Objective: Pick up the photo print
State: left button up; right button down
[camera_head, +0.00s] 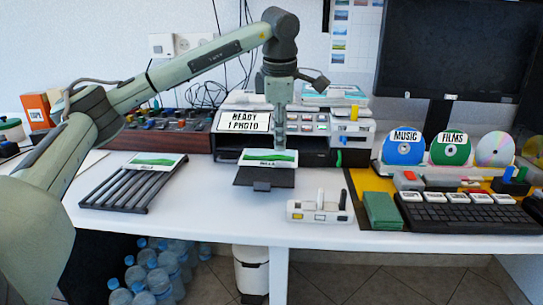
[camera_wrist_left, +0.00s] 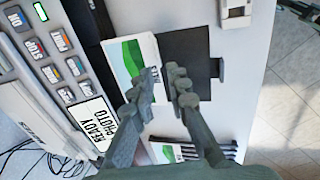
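The photo print (camera_head: 268,158), a white-bordered sheet with a green hill picture, lies on the black output tray (camera_head: 264,177) at the front of the printer (camera_head: 320,125). The printer's label reads "READY 1 PHOTO". In the left wrist view the print (camera_wrist_left: 124,60) lies beside my fingers, partly covered by one of them. My left gripper (camera_head: 280,128) points down in front of the printer, above the print. My right gripper is not in view.
A slatted black rack (camera_head: 125,190) with another green print (camera_head: 155,162) stands to the left. A white device (camera_head: 318,211) lies at the front edge, with a green block (camera_head: 382,210), keyboard (camera_head: 468,214) and discs to the right. White tabletop is clear between rack and tray.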

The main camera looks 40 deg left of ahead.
aim_at(282, 170)
pick_arm(q)
jog(key=x, duration=0.6)
jog(key=shift+w+f, duration=0.15)
jog(key=shift+f, duration=0.05)
jog(key=shift+c, duration=0.4)
grip_shut()
